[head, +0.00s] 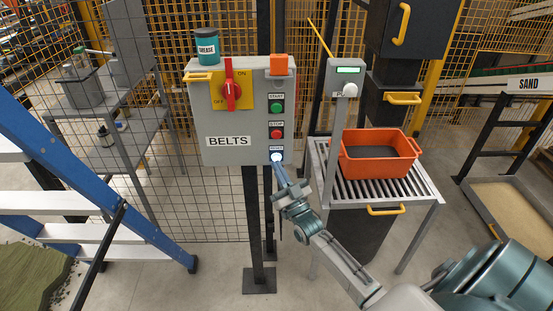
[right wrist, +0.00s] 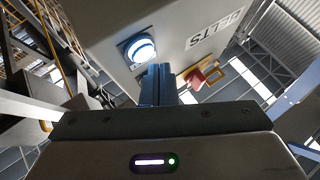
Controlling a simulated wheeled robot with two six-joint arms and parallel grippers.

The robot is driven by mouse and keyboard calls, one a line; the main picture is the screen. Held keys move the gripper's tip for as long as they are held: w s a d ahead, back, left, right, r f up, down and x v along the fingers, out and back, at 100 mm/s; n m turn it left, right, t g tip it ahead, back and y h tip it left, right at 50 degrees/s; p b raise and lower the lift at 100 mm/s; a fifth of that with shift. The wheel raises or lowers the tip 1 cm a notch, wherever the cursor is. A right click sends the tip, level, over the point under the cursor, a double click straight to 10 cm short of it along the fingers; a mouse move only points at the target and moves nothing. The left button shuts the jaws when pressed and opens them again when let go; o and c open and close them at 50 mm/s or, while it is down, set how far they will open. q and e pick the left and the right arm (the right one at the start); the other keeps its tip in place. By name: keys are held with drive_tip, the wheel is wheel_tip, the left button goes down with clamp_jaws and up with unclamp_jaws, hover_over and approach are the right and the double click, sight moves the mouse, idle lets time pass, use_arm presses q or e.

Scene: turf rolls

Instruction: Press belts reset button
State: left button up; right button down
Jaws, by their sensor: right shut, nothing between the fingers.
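The grey control box (head: 222,125) labelled BELTS stands on a dark post. Its reset button (head: 277,157) is the lowest in the right-hand column, round and glowing white-blue, below the green START button (head: 277,108) and the red STOP button (head: 277,134). My right gripper (head: 281,173) is shut and empty, its tips just below the reset button. In the right wrist view the lit button (right wrist: 141,50) in its blue ring is up and left of the shut fingertips (right wrist: 159,70). I cannot tell whether they touch it. My left gripper is not in view.
A red switch (head: 230,84) is on the box, and a GREASE can (head: 206,47) stands on top. An orange crate (head: 350,165) sits on the roller stand to the right. A blue ladder (head: 90,185) leans at the left. Wire mesh fence is behind the box.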

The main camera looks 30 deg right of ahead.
idle(0.3)
drive_tip(key=shift+w, duration=0.15)
drive_tip(key=shift+w+d, duration=0.2)
drive_tip(key=shift+w, duration=0.05)
idle(0.3)
drive_tip(key=shift+w+d+b, duration=0.2)
drive_tip(key=shift+w+b, duration=0.15)
drive_tip(key=shift+b, duration=0.1)
drive_tip(key=shift+r, duration=0.1)
idle(0.4)
drive_tip(key=shift+s+a+p, duration=0.45)
drive_tip(key=shift+s, duration=0.3)
